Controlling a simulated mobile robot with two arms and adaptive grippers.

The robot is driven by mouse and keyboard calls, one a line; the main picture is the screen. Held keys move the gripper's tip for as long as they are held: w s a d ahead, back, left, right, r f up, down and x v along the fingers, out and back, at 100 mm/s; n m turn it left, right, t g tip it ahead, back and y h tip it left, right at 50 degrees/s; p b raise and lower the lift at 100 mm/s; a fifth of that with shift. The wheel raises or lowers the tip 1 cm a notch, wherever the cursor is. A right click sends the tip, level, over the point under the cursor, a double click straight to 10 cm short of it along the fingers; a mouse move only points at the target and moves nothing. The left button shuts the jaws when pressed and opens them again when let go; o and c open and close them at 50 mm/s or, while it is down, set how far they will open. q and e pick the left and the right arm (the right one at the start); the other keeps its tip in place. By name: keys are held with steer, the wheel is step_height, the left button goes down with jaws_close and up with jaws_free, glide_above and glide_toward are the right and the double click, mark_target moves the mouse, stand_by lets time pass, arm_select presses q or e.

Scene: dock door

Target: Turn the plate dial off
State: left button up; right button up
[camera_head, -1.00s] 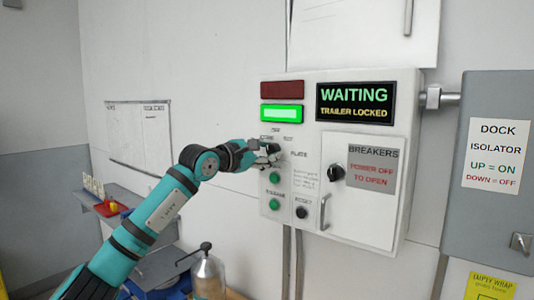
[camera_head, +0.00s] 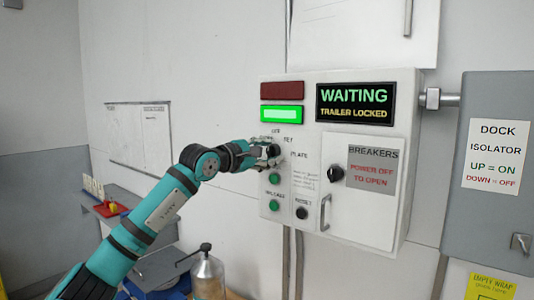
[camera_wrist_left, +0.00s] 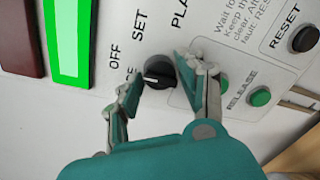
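The plate dial (camera_wrist_left: 160,73) is a round black knob with a white pointer mark, beside the words OFF, SET and PLATE in the left wrist view. The mark points left in that view, toward a label partly hidden by a finger, below OFF. My left gripper (camera_wrist_left: 160,80) has one finger on each side of the dial, with a narrow gap at the left finger; contact at the right finger is unclear. In the head view the left gripper (camera_head: 267,153) is at the panel and largely covers the dial. My right gripper is not in view.
Below the dial are green buttons (camera_head: 274,205) and a black reset button (camera_head: 302,213). A breaker door (camera_head: 362,190) with a black knob and handle is to the right. The lit sign (camera_head: 367,102) reads WAITING, TRAILER LOCKED.

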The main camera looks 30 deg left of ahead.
arm_select(q)
steer(key=shift+o, duration=1.3)
steer(key=shift+s, duration=0.15)
steer(key=v, duration=1.1)
steer(key=shift+s, duration=0.4)
